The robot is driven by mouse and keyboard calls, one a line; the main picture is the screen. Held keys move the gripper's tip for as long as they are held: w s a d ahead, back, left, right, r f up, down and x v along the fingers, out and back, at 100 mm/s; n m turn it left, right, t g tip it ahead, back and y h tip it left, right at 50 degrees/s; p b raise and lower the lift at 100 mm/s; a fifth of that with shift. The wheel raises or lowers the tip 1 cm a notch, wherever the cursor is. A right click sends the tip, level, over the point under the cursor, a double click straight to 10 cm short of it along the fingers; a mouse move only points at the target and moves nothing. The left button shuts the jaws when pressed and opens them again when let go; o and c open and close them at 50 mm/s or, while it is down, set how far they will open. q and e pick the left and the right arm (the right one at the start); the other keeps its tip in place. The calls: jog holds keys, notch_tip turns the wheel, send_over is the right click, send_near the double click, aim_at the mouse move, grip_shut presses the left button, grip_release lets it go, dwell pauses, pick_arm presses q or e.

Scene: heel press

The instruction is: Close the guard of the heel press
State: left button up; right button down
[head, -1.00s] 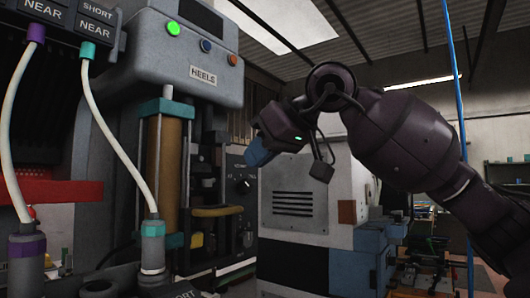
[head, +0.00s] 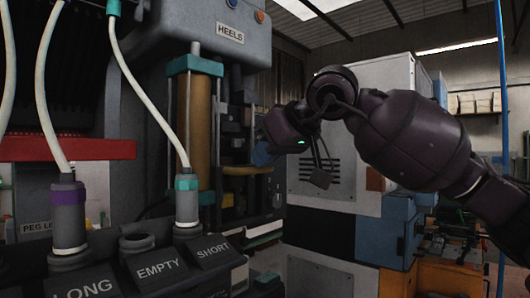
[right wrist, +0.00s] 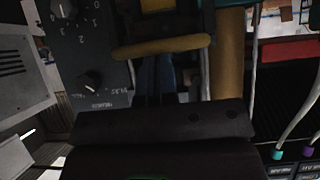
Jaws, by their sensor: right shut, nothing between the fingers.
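The heel press (head: 205,30) is the grey machine marked HEELS, with a tan column under its head. A yellow bar (head: 245,171) crosses its front low down; it also shows in the right wrist view (right wrist: 163,48). I cannot tell for sure whether this bar belongs to the guard. My right gripper (head: 262,154) has blue fingers, partly hidden by its dark wrist. It is shut and empty, just above and right of the bar in the head view. In the right wrist view the fingers (right wrist: 158,80) point toward the bar; contact is unclear. My left gripper is out of view.
A control panel with knobs (right wrist: 87,80) stands beside the bar. A white-and-blue machine (head: 345,210) stands behind my right arm.

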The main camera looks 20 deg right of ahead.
aim_at(249, 197)
pick_arm(q)
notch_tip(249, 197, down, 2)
jog(key=b, duration=0.2)
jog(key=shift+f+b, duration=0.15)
jog(key=shift+b, duration=0.25)
pick_arm(e)
notch_tip(249, 197, down, 11)
jog(key=shift+s+r, duration=0.1)
